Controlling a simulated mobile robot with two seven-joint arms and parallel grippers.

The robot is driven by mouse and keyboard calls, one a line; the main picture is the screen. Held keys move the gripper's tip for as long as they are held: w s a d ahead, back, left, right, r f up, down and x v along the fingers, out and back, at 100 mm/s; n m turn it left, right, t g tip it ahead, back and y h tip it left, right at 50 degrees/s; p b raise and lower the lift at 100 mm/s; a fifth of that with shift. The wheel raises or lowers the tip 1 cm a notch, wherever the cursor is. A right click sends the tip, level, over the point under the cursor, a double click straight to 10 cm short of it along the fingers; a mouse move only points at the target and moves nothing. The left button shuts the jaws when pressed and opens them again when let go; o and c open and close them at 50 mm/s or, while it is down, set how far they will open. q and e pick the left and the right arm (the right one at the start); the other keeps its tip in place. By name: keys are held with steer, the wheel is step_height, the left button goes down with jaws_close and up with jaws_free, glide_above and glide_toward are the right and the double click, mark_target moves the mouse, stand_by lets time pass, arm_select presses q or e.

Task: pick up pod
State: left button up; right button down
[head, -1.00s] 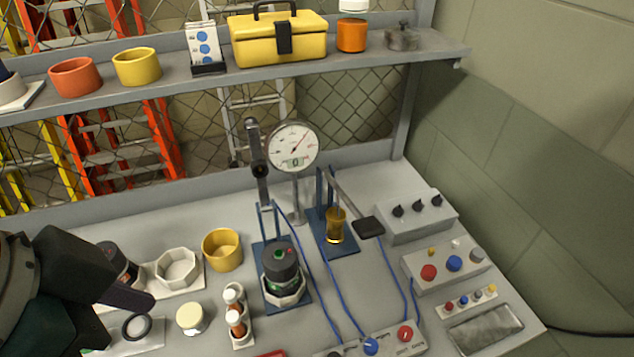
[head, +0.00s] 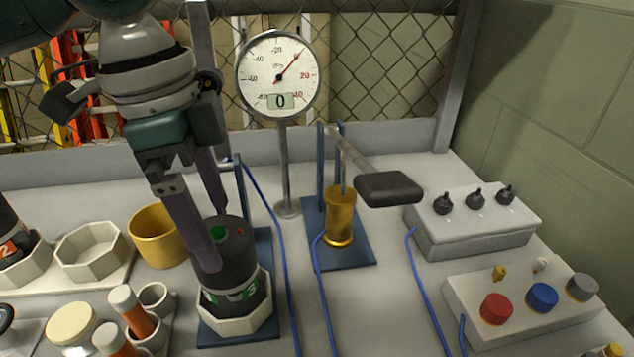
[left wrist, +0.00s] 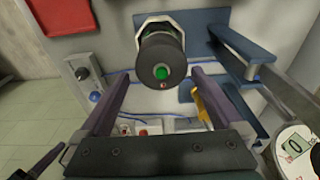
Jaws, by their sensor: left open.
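A dark cylindrical pod (head: 228,260) with a green button and a small red dot on top stands upright in a white octagonal holder (head: 235,318) on a blue stand. My left gripper (head: 215,237) is open at this pod, with one finger in front of its near side and the other by its far side. In the left wrist view the pod (left wrist: 160,60) shows between the two finger ends, and I cannot tell whether they touch it. A second dark pod (head: 10,240) with an orange label sits at the left edge.
A pressure gauge (head: 278,76) reading 0 stands behind. A brass cylinder pump (head: 340,215) with a dark handle (head: 388,187) is to the right. Blue hoses and control boxes (head: 470,225) lie right.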

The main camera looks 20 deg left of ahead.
mark_target(231, 279)
arm_select(q)
steer(key=f, duration=0.7)
steer(key=shift+w+d, duration=0.2)
steer(key=shift+c, duration=0.4)
steer(key=shift+r, duration=0.1)
jaws_close()
